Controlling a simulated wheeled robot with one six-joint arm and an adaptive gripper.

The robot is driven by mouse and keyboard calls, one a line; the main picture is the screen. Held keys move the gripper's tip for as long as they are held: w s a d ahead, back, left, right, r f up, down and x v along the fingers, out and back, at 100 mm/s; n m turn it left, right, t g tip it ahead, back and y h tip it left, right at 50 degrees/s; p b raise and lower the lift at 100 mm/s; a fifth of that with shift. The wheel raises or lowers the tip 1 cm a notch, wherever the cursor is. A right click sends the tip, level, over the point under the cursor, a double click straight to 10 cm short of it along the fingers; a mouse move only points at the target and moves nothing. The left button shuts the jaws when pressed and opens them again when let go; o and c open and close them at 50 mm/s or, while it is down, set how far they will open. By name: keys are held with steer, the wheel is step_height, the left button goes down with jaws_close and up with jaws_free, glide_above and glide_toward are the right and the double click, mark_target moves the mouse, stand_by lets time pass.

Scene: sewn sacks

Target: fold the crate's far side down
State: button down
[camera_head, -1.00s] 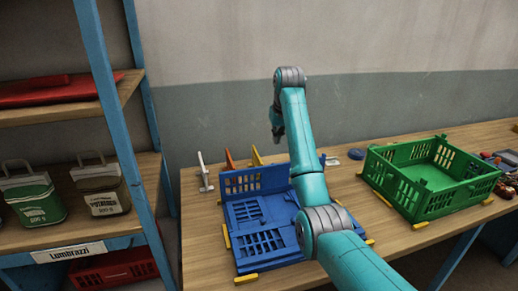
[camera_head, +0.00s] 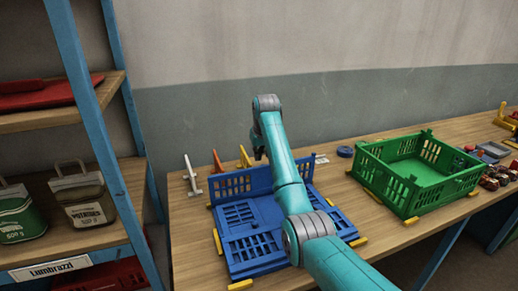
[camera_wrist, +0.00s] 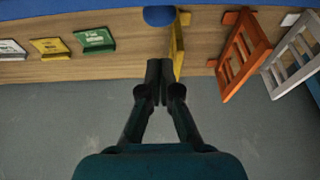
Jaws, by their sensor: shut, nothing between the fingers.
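The blue crate (camera_head: 257,246) sits on the table in the head view, in front of me. Its far side (camera_head: 232,187) stands upright along the back, and its other visible panels lie flat. My arm hides part of its right half. My gripper (camera_head: 259,156) is above and just behind the far side, pointing down. In the wrist view my gripper (camera_wrist: 160,67) is shut and empty, with its fingertips beyond the crate near the table's back edge. A blue strip of the crate (camera_wrist: 60,12) runs along the top of that view, apart from the fingers.
An orange stand (camera_wrist: 240,55) and a white stand (camera_wrist: 295,55) are behind the crate. A yellow stand (camera_wrist: 179,48) is close beside my fingers. Small cards (camera_wrist: 95,40) lie on the table. A green crate (camera_head: 432,195) stands to the right, a shelf (camera_head: 100,200) to the left.

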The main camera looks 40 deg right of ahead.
mark_target(264, 178)
steer(key=shift+s+a+r, duration=0.1)
steer(key=shift+s+a, duration=0.2)
steer(key=shift+s, duration=0.65)
steer(key=shift+s+a, duration=0.25)
steer(key=shift+s, duration=0.7)
